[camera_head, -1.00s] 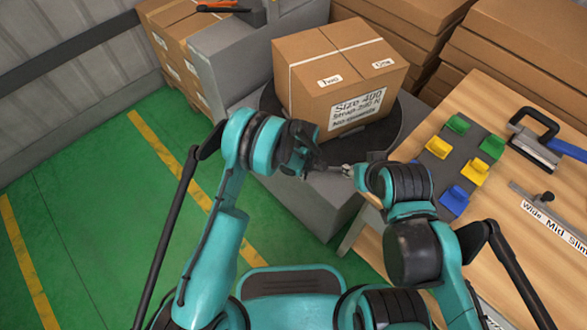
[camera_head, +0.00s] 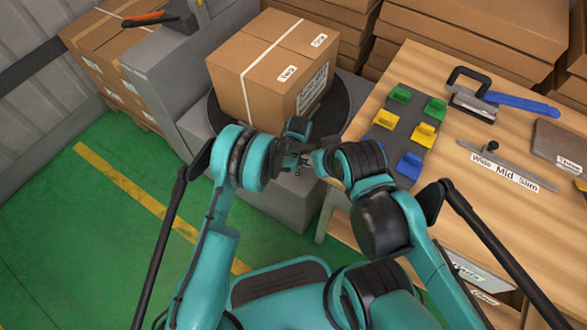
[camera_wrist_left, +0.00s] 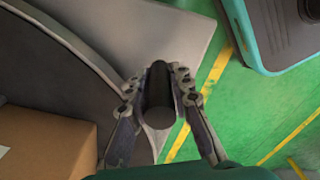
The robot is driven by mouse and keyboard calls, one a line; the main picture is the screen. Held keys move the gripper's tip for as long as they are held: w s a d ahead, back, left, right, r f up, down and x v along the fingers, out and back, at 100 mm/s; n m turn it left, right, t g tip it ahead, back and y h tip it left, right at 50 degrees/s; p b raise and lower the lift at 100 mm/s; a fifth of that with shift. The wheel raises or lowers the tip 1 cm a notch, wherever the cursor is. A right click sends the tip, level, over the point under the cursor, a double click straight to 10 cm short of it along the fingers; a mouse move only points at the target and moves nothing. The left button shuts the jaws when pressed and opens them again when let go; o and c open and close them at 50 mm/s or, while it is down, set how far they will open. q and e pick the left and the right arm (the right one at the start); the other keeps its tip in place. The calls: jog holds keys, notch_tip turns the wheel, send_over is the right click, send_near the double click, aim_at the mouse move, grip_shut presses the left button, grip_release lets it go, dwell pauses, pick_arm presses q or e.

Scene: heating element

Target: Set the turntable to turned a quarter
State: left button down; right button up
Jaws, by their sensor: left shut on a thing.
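The turntable (camera_head: 340,108) is a dark round disc on a grey stand, with a taped cardboard box (camera_head: 262,68) on it. The box's large label faces right. My left gripper (camera_head: 296,150) is at the disc's near edge. In the left wrist view my left gripper (camera_wrist_left: 160,92) is shut on a dark cylindrical handle (camera_wrist_left: 160,85) beside the disc's rim (camera_wrist_left: 75,45); the box corner (camera_wrist_left: 45,140) shows at lower left. My right gripper (camera_head: 306,164) is close beside the left one; its fingers are too small and partly covered to read.
A wooden table (camera_head: 400,190) on the right holds a grey board with coloured blocks (camera_head: 422,134), a blue-handled clamp (camera_head: 500,100) and a size slider (camera_head: 505,165). Stacked cartons (camera_head: 450,45) stand behind. Green floor (camera_head: 110,220) is free at left.

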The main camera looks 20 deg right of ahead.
pick_arm(q)
jog(key=shift+d, duration=0.45)
jog(key=c, duration=1.3)
grip_release()
jog(key=shift+d, duration=0.15)
jog(key=shift+c, duration=0.2)
jog(key=shift+r, duration=0.25)
notch_tip(320, 180, up, 12)
jog(key=shift+f, duration=0.25)
